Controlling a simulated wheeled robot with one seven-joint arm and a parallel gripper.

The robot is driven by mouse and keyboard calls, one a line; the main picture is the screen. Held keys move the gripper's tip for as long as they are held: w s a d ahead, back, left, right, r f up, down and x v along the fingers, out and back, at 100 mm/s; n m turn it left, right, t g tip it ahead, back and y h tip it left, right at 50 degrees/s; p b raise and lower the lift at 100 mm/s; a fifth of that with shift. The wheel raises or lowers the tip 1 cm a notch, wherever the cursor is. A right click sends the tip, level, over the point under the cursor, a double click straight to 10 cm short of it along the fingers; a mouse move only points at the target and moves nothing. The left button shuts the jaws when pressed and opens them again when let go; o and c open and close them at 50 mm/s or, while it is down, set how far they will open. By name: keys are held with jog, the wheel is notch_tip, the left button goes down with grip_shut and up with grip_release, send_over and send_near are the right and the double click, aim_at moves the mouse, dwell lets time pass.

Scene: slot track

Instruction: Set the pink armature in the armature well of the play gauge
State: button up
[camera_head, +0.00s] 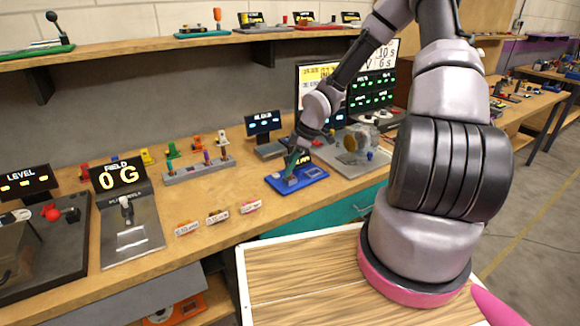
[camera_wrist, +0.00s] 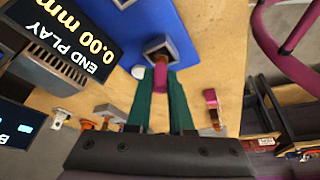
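The play gauge has a blue base (camera_head: 312,174) on the bench; the base also shows in the wrist view (camera_wrist: 180,50). Its display (camera_wrist: 72,38) reads END PLAY 0.00 mm. The armature well (camera_wrist: 157,42) is a grey block with a dark square opening, at the upper middle of the wrist view. My gripper (camera_wrist: 160,82) has its teal fingers shut on the pink armature (camera_wrist: 160,74), just beside the well's opening. I cannot tell whether the armature's far end is inside the well. In the head view my gripper (camera_head: 292,162) is over the blue base and hides the armature.
A grey rack with coloured pegs (camera_head: 198,168) stands to the left. Several small labelled parts (camera_head: 217,217) lie near the bench's front edge. A FIELD gauge (camera_head: 130,225) is further left. A grey plate with a fixture (camera_head: 350,155) is close on the right. A white button (camera_wrist: 138,72) is beside the well.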

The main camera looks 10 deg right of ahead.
jog(key=o, duration=0.5)
jog(key=s+d+r+m+h, duration=0.2)
jog(key=s+d+r+m, duration=0.1)
jog(key=r, duration=0.6)
jog(key=s+d+r+m+t+h, duration=0.1)
jog(key=s+d+r+m+h, duration=0.2)
jog(key=r, duration=0.5)
jog(key=s+d+r+m, duration=0.3)
jog(key=r+m, duration=0.1)
jog(key=r, duration=0.5)
jog(key=s+a+r+m+t+y, duration=0.1)
jog(key=s+r+m, duration=0.2)
jog(key=s+r, duration=0.1)
jog(key=s+a+r+m+t+y, duration=0.1)
jog(key=s+r+m+t, duration=0.1)
jog(key=s+r, duration=0.3)
jog(key=s+a+r+m+t, duration=0.1)
jog(key=s+r+m, duration=0.3)
jog(key=r, duration=0.2)
jog(key=shift+s+a+m+t+y, duration=0.2)
jog(key=shift+m+t+y, duration=0.1)
jog(key=shift+t+y, duration=0.1)
